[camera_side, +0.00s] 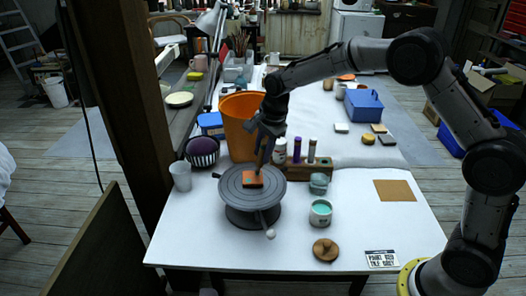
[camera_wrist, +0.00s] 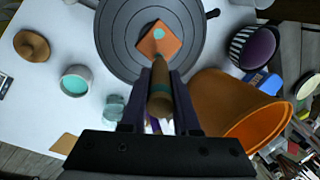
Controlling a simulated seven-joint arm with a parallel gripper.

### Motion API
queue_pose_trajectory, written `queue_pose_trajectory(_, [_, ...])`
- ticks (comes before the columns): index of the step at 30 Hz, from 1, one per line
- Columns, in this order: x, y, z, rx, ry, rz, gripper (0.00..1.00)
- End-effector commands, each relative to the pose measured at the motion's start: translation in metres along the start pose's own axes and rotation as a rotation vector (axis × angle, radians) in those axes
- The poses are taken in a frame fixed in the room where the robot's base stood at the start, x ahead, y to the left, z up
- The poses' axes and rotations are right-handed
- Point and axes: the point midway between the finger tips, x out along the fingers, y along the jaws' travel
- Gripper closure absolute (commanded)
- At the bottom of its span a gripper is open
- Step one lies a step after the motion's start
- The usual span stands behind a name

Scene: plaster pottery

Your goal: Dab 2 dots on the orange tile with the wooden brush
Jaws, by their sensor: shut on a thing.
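The orange tile (camera_side: 252,180) lies on the grey round turntable (camera_side: 233,187). The tile (camera_wrist: 172,45) shows one pale teal dot near its middle in the wrist view. My gripper (camera_side: 266,140) is shut on the wooden brush (camera_side: 262,157), above the tile. In the wrist view, the brush (camera_wrist: 160,100) sits between the fingers of my gripper (camera_wrist: 158,92) and points toward the tile's near edge. I cannot tell whether its tip touches the tile. A cup of teal paint (camera_side: 320,211) stands right of the turntable.
An orange bucket (camera_side: 240,115) stands behind the turntable. A wooden rack (camera_side: 312,170) with bottles and a glass jar (camera_side: 319,184) are on the right. A grey cup (camera_side: 181,176) and a striped bowl (camera_side: 203,156) are on the left. A wooden lid (camera_side: 325,250) lies in front.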

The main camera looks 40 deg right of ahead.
Motion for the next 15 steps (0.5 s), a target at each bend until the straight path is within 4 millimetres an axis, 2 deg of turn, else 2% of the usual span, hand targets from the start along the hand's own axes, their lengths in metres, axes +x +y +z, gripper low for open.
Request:
queue_pose_trajectory(5, [-0.006, -0.002, 0.0, 0.0, 0.0, -0.002, 1.0])
queue_pose_trajectory(15, [-0.035, -0.01, 0.0, 0.0, 0.0, -0.003, 1.0])
